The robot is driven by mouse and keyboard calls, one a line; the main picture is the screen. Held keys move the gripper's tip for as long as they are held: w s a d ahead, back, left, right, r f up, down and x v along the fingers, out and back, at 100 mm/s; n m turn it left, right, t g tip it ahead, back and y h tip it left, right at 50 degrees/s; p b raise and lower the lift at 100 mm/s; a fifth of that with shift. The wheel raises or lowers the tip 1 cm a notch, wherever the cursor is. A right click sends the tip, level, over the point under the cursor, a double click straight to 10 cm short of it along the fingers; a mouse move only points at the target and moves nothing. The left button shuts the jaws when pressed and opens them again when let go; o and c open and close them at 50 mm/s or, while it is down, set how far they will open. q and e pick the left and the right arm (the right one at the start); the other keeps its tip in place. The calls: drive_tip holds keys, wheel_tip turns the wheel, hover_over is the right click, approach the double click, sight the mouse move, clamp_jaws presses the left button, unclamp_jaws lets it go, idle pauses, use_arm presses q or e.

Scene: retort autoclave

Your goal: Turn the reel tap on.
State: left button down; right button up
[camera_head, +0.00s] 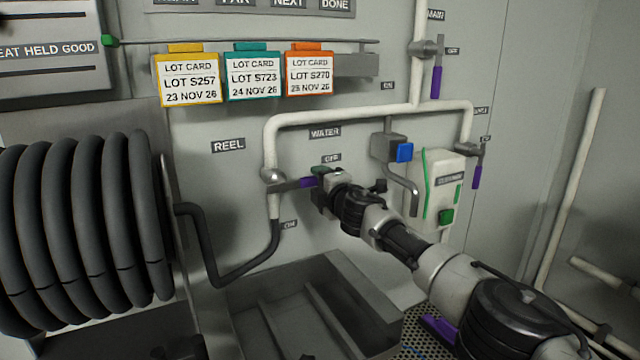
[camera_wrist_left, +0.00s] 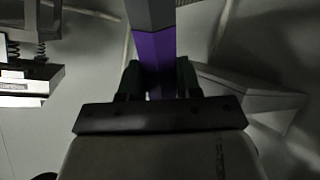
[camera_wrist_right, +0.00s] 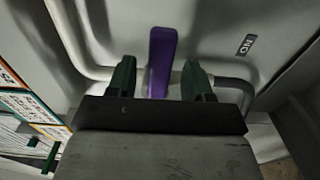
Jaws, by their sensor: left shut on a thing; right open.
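The reel tap (camera_head: 272,176) sits on the white pipe right of the REEL label. Its purple handle (camera_head: 306,183) points right, roughly level, below the OFF label (camera_head: 331,158); an ON label (camera_head: 289,224) is lower down. My right gripper (camera_head: 322,182) is at the handle's end. In the right wrist view the handle (camera_wrist_right: 161,62) stands between the open fingers (camera_wrist_right: 158,82), with gaps on both sides. My left gripper (camera_wrist_left: 158,80) is shut on a purple handle (camera_wrist_left: 155,52) with a dark grey upper part. What that handle belongs to cannot be told; the left arm is outside the head view.
A hose reel (camera_head: 85,230) stands at left and a grey trough (camera_head: 320,310) lies below the tap. Other purple-handled taps, the main one (camera_head: 436,82) and a right one (camera_head: 477,177), are on the pipes. Lot cards (camera_head: 253,85) hang above. A blue-button box (camera_head: 390,149) is nearby.

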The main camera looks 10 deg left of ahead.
drive_tip(key=shift+w, duration=0.1)
idle(0.3)
clamp_jaws()
drive_tip(key=shift+f, duration=0.15)
drive_tip(key=s+a+f+m, duration=0.4)
drive_tip(key=a+f+m, duration=0.3)
drive_tip(key=m, duration=1.1)
drive_tip(key=shift+s+f, duration=0.35)
drive_tip(key=shift+f, duration=0.25)
idle(0.3)
unclamp_jaws()
